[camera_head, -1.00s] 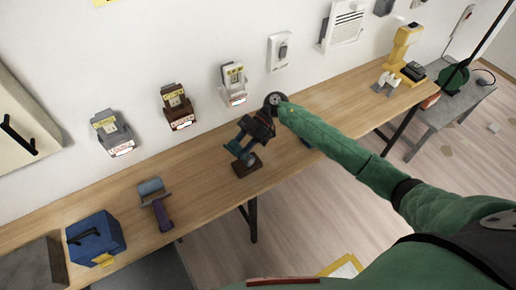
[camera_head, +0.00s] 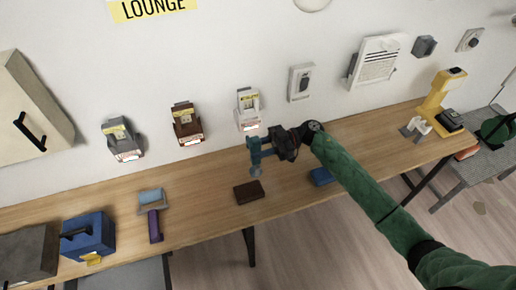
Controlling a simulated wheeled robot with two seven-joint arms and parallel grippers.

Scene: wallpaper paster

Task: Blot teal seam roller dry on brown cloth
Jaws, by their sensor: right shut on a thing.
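My right gripper (camera_head: 270,146) is shut on the teal seam roller (camera_head: 254,152), whose grey wheel (camera_head: 256,171) points down. The roller is held over the workbench, slightly above the brown cloth (camera_head: 249,192) in the picture, with a small gap showing between them. The brown cloth looks like a dark, flat folded block near the bench's front edge. My left gripper is not in view.
The wooden bench (camera_head: 210,205) runs along the wall. A blue block (camera_head: 322,176) lies right of the brown cloth, close to my right arm. A purple-handled scraper (camera_head: 154,222) and blue box (camera_head: 88,236) stand left. Bare wood lies between scraper and cloth.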

